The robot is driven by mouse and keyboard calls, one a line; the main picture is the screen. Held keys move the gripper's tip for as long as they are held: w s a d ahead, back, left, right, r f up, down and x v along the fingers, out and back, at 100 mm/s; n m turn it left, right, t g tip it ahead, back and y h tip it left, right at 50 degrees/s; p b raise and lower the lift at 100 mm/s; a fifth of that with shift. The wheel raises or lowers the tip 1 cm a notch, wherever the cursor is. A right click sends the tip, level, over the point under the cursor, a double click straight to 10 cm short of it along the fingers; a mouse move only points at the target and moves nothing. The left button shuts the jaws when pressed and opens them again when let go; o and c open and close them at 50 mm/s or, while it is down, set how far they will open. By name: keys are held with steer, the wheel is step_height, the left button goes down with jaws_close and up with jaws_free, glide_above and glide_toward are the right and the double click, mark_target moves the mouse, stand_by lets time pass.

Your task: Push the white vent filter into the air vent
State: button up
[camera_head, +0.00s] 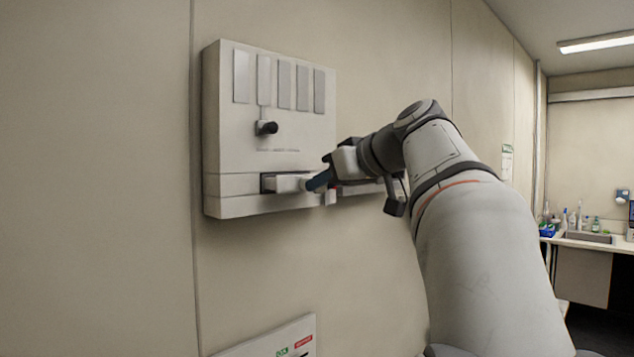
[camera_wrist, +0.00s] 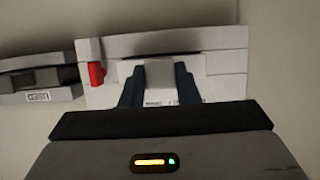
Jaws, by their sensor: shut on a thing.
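The white vent filter (camera_head: 288,183) is a pale block at the dark-edged air vent (camera_head: 264,184), low on the white wall-mounted box. It sticks out from the opening towards my gripper (camera_head: 318,182); how deep its far end sits is hidden. In the wrist view the filter (camera_wrist: 159,80) is a light grey-white block between the two dark fingers of my gripper (camera_wrist: 160,76). My gripper is shut on it, and the fingers hide part of its sides.
The wall box (camera_head: 290,120) carries several grey strips and a black knob (camera_head: 266,128) above the vent. A red part (camera_wrist: 96,75) and a grey labelled unit (camera_wrist: 40,85) lie left in the wrist view. A sign panel (camera_head: 275,342) is below. A sink counter (camera_head: 590,238) stands far right.

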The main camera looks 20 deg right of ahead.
mark_target(311, 177)
steer(key=shift+w+a, duration=0.25)
steer(key=shift+w, duration=0.4)
steer(key=shift+w+a, duration=0.25)
steer(key=shift+w, duration=0.4)
steer(key=shift+w+a, duration=0.25)
steer(key=shift+w, duration=0.4)
stand_by(2.3)
steer(key=o, duration=1.1)
steer(key=shift+c, duration=0.2)
steer(key=b+v, duration=0.1)
steer(key=v, duration=0.6)
steer(key=shift+s+d+r, duration=0.15)
steer(key=shift+s+r, duration=0.05)
steer(key=shift+s, duration=0.1)
steer(key=a+f+m+g+h, duration=0.1)
steer(key=a+f+m+g, duration=0.35)
steer(key=f, duration=0.95)
steer(key=s+a+f+g+h, duration=0.1)
steer(key=s+a+f, duration=0.2)
steer(key=s+f, duration=0.3)
steer(key=s+a+f+g+h, duration=0.1)
steer(key=s+f, duration=0.5)
steer(key=f, duration=1)
steer(key=s+a+f+g+h, duration=0.1)
steer(key=s+a+f+g, duration=0.2)
steer(key=s+a+f, duration=0.3)
step_height(311, 177, down, 5)
steer(key=shift+s+f+h+b, duration=0.1)
steer(key=shift+s+h+b, duration=0.25)
steer(key=shift+s, duration=0.15)
